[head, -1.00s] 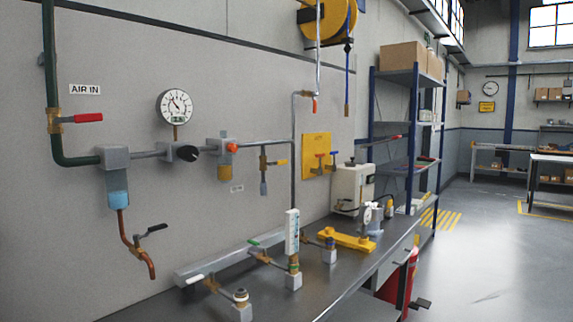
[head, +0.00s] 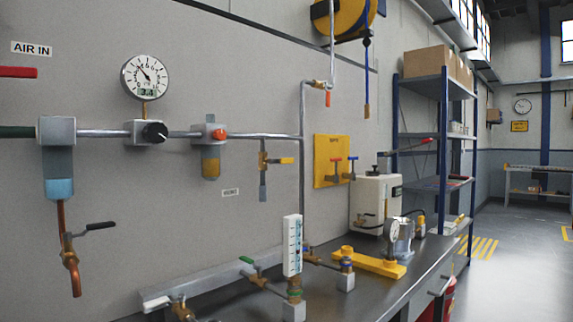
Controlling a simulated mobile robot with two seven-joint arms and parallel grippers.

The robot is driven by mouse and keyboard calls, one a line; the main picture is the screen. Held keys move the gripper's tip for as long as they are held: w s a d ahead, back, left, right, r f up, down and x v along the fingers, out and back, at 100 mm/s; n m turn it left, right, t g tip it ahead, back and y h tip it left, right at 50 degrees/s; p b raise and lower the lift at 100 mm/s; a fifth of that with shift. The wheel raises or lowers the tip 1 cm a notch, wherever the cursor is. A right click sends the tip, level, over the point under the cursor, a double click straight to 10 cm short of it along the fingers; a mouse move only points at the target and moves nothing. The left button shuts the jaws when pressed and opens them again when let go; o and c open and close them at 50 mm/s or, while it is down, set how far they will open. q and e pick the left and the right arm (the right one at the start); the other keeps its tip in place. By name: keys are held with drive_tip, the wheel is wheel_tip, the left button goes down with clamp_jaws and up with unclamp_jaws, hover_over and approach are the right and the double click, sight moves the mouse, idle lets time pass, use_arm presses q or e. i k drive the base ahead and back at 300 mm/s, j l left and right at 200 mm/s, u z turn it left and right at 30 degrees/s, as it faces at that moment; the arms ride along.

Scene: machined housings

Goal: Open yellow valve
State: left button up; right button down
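A valve with a yellow lever handle (head: 281,160) sits on a short drop pipe (head: 263,176) below the horizontal air pipe on the wall, right of the filter bowl. Its yellow lever points sideways to the right, across the vertical drop pipe. Neither of my grippers shows in the head view.
A pressure gauge (head: 146,77), a black regulator knob (head: 154,132) and a filter with an orange knob (head: 211,150) are left of the valve. Below it, a workbench (head: 372,293) carries small valves, a flow meter (head: 292,245) and a yellow bar (head: 367,263). Open floor lies right.

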sight(288, 160)
drive_tip(key=u, duration=0.55)
drive_tip(key=l+u, duration=0.2)
drive_tip(key=u, duration=0.15)
drive_tip(key=l+u, duration=0.45)
drive_tip(key=u, duration=0.25)
drive_tip(key=l+u, duration=0.2)
drive_tip(key=l, duration=0.25)
drive_tip(key=k+l+u, duration=0.25)
drive_tip(key=l, duration=0.55)
drive_tip(key=k+l, duration=0.15)
drive_tip(key=l, duration=0.2)
